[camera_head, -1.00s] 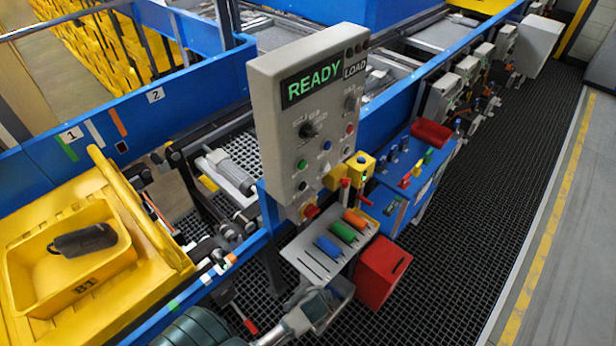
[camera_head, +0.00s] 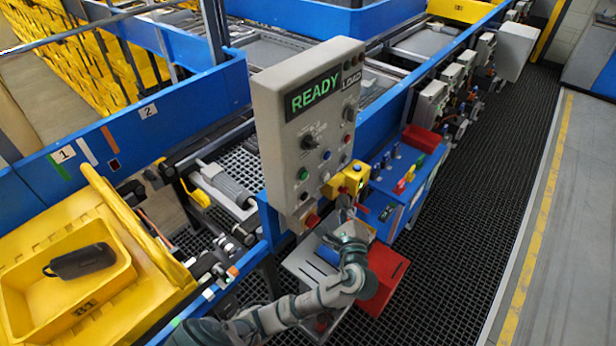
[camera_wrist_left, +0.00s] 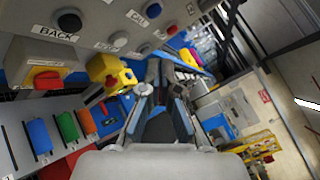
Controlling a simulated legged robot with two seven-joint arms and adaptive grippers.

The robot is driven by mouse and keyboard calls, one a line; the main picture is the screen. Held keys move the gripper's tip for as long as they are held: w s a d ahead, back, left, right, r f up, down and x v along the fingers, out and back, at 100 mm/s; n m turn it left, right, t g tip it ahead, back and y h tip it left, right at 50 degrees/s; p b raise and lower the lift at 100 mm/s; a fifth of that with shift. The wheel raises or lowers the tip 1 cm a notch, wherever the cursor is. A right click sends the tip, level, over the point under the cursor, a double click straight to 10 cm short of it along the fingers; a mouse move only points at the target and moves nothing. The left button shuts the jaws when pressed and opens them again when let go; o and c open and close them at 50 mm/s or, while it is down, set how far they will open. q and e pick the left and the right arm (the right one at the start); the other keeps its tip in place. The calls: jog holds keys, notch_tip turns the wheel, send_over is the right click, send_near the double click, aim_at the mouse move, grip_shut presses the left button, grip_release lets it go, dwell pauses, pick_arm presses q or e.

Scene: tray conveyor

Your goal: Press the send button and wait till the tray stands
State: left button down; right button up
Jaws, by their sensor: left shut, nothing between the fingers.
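The grey control panel (camera_head: 275,135) stands in the middle of the head view, with a lit green READY display (camera_head: 315,92) and a LOAD sign. It carries knobs and green, blue, white and red buttons; I cannot tell from the labels which one is send. A yellow tray (camera_head: 35,235) at the left holds a smaller yellow bin with a dark object. My left gripper (camera_head: 345,208) is shut and empty, just below and right of the panel, apart from its buttons. It also shows in the left wrist view (camera_wrist_left: 158,72). My right gripper is out of view.
A yellow box (camera_head: 350,178) sits at the panel's lower right edge, close to my gripper. A red box (camera_head: 385,275) and a shelf with coloured pieces lie below. The dark grated floor at right is clear.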

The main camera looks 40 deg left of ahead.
aim_at(304, 175)
pick_arm(q)
jog(key=shift+s+a+r, duration=0.15)
jog(key=shift+a+r, duration=0.3)
jog(key=shift+a, duration=0.05)
jog(key=shift+d, duration=0.1)
jog(key=a+b, duration=0.1)
jog(key=a, duration=0.7)
jog(key=shift+w+a, duration=0.25)
jog(key=shift+w, duration=0.15)
jog(key=shift+d, duration=0.2)
